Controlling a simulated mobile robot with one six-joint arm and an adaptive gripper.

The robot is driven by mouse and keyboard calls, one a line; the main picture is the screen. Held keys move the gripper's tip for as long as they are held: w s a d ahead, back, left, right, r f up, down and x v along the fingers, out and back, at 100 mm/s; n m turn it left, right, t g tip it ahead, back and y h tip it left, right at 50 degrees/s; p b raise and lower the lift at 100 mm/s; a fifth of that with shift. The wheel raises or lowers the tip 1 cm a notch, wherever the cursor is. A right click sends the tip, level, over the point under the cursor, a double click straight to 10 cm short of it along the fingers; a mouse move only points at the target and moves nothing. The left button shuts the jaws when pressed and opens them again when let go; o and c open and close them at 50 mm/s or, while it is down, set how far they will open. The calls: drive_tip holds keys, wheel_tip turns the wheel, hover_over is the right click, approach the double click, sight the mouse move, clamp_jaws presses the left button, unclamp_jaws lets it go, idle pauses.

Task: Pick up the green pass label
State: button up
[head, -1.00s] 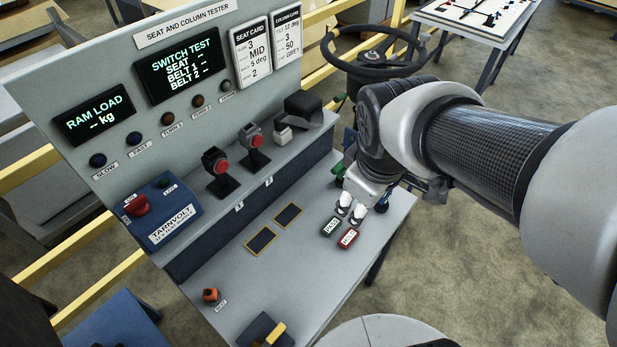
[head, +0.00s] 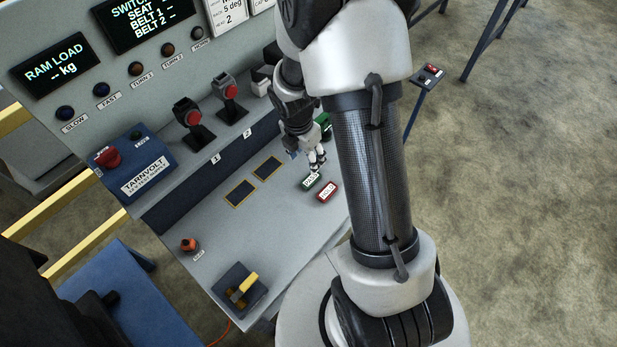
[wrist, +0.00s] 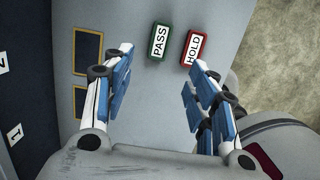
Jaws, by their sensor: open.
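The green pass label (head: 311,181) lies flat on the grey bench top (head: 240,222), near its right side. In the wrist view the green label (wrist: 160,42) reads PASS and lies beyond my fingertips, between their lines and nearer the left finger's side. The red HOLD label (head: 327,191) lies just to its right; in the wrist view the red label (wrist: 194,48) is in line with the right finger. My gripper (head: 316,161) hangs above the bench just behind the green label. In the wrist view my gripper (wrist: 158,75) is open, with nothing between its fingers.
Two yellow-edged dark rectangles (head: 254,181) lie left of the labels. Two posts with red buttons (head: 212,101) stand on the ledge behind. An orange knob (head: 188,245) and a yellow-handled switch (head: 242,288) are at the front left. The bench's right edge is close to the labels.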

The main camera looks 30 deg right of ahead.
drive_tip(key=b, duration=0.3)
hover_over(311, 179)
drive_tip(key=f, duration=0.5)
drive_tip(key=a+f, duration=0.1)
drive_tip(key=f, duration=0.1)
drive_tip(key=shift+f, duration=0.35)
drive_tip(key=f+b, duration=0.2)
drive_tip(key=f, duration=0.1)
drive_tip(key=f+b, duration=0.1)
drive_tip(key=f, duration=0.1)
drive_tip(key=shift+d, duration=0.35)
drive_tip(key=c, duration=0.9)
drive_tip(key=shift+r, duration=0.1)
